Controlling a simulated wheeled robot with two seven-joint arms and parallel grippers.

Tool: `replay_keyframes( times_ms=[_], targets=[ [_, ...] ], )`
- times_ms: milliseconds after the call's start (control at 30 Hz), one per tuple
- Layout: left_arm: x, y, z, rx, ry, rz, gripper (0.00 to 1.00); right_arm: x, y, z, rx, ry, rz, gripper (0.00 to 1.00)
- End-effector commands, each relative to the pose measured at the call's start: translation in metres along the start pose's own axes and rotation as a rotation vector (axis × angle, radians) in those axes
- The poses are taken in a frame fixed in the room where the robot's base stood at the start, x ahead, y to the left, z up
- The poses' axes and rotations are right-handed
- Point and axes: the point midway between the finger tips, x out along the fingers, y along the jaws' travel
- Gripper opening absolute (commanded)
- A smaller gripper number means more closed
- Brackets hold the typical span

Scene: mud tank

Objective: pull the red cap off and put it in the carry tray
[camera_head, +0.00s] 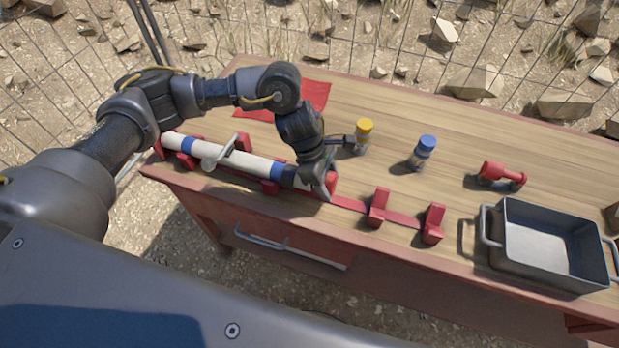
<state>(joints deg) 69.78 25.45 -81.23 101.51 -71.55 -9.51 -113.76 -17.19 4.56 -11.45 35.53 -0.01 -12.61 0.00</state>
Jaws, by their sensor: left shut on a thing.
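A long white tube (250,163) with blue bands and a dark band lies in red brackets along the table's front edge. The red cap (333,184) is at the tube's right end, largely hidden by my left gripper (320,188). My left gripper reaches down from above and is shut on the cap; whether the cap is apart from the tube I cannot tell. The carry tray (490,255), a grey metal box with side handles, stands at the right of the table and looks empty. My right gripper is out of view.
Two empty red brackets (378,207) stand between cap and tray. A yellow-topped bottle (364,130), a blue-topped bottle (425,146) and a red fitting (494,173) stand or lie behind. A red cloth (314,97) lies at the back left. The table's middle is mostly clear.

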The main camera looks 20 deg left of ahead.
Motion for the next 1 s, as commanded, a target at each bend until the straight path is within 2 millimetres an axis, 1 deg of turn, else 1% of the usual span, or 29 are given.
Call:
replay_keyframes(
  times_ms=[33,600,900,1000],
  targets=[
    [-0.007,0.0,0.003,0.001,0.0,0.001,0.4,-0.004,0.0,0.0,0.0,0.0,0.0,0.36],
    [-0.05,0.0,0.021,0.001,-0.001,0.001,0.4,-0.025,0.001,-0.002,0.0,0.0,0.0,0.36],
    [-0.051,0.0,0.022,0.0,0.0,0.0,0.4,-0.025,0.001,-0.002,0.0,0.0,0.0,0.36],
    [-0.055,0.0,0.018,0.016,0.001,-0.006,0.4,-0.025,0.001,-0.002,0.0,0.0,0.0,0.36]
  ],
)
